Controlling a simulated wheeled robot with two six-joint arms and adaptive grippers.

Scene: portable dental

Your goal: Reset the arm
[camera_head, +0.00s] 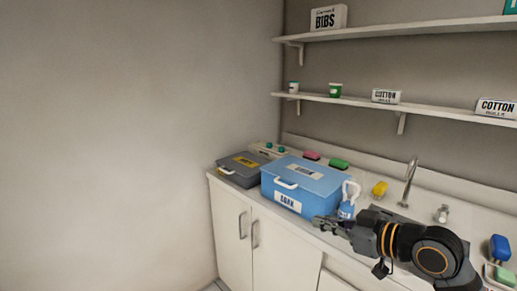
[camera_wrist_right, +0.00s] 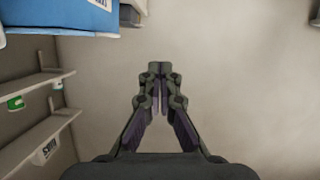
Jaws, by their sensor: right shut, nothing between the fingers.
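My right gripper (camera_head: 322,223) is in front of the counter, just below the front right corner of the blue lidded box (camera_head: 315,187). Its arm comes in from the lower right. In the right wrist view the fingertips (camera_wrist_right: 159,69) meet, with nothing between them. The blue box also shows at the top left of that view (camera_wrist_right: 60,18). My left arm and gripper are not in view.
A grey box (camera_head: 238,172) stands left of the blue box. A white-and-blue bottle (camera_head: 347,208), tap (camera_head: 411,172) and yellow sponge (camera_head: 379,188) stand close to the right arm. Shelves (camera_head: 430,107) hang above. The space left of the cabinet is clear.

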